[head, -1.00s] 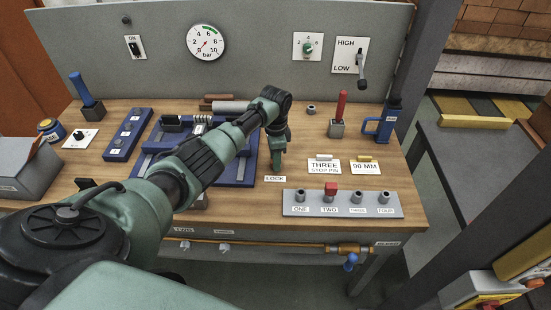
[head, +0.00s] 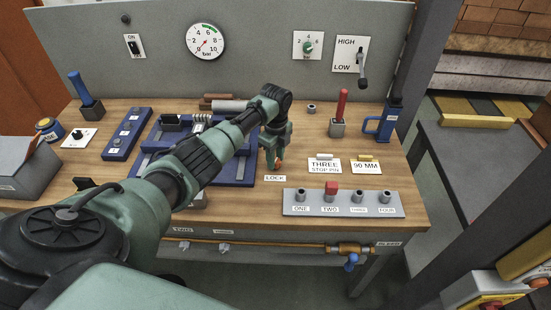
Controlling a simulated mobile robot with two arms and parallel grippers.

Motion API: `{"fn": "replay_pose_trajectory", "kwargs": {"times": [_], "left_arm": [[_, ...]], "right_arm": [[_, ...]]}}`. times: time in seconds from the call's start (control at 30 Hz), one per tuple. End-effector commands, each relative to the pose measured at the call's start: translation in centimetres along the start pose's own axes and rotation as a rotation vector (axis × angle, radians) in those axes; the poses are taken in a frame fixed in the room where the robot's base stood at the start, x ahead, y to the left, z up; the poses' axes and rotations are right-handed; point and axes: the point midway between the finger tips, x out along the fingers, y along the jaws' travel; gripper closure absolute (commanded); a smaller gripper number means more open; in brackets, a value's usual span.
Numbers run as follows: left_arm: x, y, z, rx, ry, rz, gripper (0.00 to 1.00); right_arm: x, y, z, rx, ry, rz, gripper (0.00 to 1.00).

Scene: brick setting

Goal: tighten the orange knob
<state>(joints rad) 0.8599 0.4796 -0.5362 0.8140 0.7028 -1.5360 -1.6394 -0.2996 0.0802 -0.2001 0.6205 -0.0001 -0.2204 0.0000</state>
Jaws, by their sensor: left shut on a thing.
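The orange knob (head: 279,163) shows as a small orange patch at the fingertips of my left gripper (head: 274,160), just behind the LOCK label (head: 274,179) on the wooden bench. My left gripper points down and is shut on the knob. The fingers hide most of the knob. My left arm reaches in from the lower left, across the blue fixture (head: 238,171). My right gripper is not in view.
A grey strip with several sockets (head: 313,208) lies at the bench front; a red piece (head: 331,188) stands in socket TWO. A red-handled tool (head: 340,108) stands right of the gripper. A gauge (head: 206,42) is on the back panel.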

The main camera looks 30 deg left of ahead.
Motion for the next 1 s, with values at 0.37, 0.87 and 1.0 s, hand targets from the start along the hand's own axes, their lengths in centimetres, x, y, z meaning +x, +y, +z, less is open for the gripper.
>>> {"fn": "replay_pose_trajectory", "kwargs": {"times": [0.37,0.87,1.0], "left_arm": [[-0.3,-0.25,0.0,0.099,0.001,-0.007,1.0],[-0.29,-0.23,0.01,0.103,0.0,-0.007,0.45],[-0.19,-0.15,0.01,0.102,0.0,-0.004,0.45]], "right_arm": [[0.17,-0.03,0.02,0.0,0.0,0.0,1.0],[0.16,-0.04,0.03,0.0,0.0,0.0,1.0],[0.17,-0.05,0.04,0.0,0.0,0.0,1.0]]}}
